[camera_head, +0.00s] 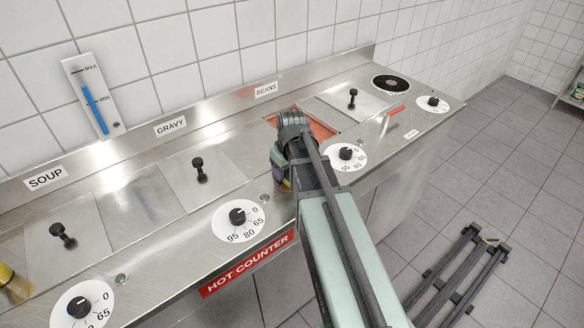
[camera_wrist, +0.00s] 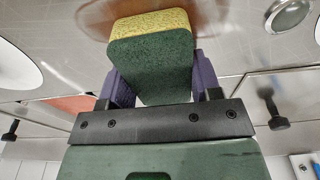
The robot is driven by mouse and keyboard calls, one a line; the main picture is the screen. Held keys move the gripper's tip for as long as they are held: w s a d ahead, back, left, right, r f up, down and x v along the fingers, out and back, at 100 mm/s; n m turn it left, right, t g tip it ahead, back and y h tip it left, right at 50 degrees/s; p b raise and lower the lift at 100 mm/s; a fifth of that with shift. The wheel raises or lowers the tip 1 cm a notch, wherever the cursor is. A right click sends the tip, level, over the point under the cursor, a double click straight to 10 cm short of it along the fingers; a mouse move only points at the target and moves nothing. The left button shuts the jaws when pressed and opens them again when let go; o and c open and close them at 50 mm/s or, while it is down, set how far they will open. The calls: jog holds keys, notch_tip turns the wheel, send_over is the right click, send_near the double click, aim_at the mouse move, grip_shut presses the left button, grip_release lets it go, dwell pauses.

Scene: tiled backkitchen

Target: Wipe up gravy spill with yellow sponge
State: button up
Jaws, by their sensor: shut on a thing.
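The yellow sponge (camera_wrist: 150,24) has a dark green scrubbing side facing the camera in the wrist view. My gripper (camera_wrist: 158,82) is shut on it, with a purple finger on each side. A thin brown gravy spill (camera_wrist: 98,12) shows on the steel counter around the far end of the sponge. I cannot tell whether the sponge touches the counter. In the head view, my gripper (camera_head: 282,178) is over the counter near its front edge, between the gravy and beans wells. My arm hides most of the sponge and the spill there.
The beans well (camera_head: 322,130) is partly uncovered, showing orange-red contents. Lids with black knobs, such as the gravy lid (camera_head: 203,180), stand up from the counter. Temperature dials (camera_head: 238,218) line the front. The tiled wall bounds the back.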

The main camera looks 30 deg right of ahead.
jog(key=shift+s+d+f, duration=0.1)
jog(key=shift+s+d, duration=0.05)
jog(key=shift+s, duration=0.75)
jog(key=shift+s+d+f, duration=0.1)
jog(key=shift+s, duration=0.8)
jog(key=shift+c, duration=0.3)
jog(key=shift+s+d+r, duration=0.1)
jog(key=shift+s+d, duration=0.15)
jog(key=shift+s, duration=0.75)
jog(key=shift+s+d+r, duration=0.1)
jog(key=shift+s+d, duration=0.1)
jog(key=shift+s, duration=0.8)
jog(key=shift+s+a+f, duration=0.15)
jog(key=shift+a+f, duration=0.05)
jog(key=shift+a, duration=0.55)
jog(key=shift+w+a+r, duration=0.1)
jog(key=shift+w+a, duration=0.1)
jog(key=shift+w, duration=0.6)
jog(key=shift+w+a, duration=0.2)
jog(key=shift+w, duration=0.6)
jog(key=shift+w+a+b, duration=0.15)
jog(key=shift+w+a, duration=0.05)
jog(key=shift+w, duration=0.9)
jog(key=shift+w+a+b, duration=0.15)
jog(key=shift+w, duration=0.9)
notch_tip(320, 180, up, 6)
jog(key=p, duration=0.6)
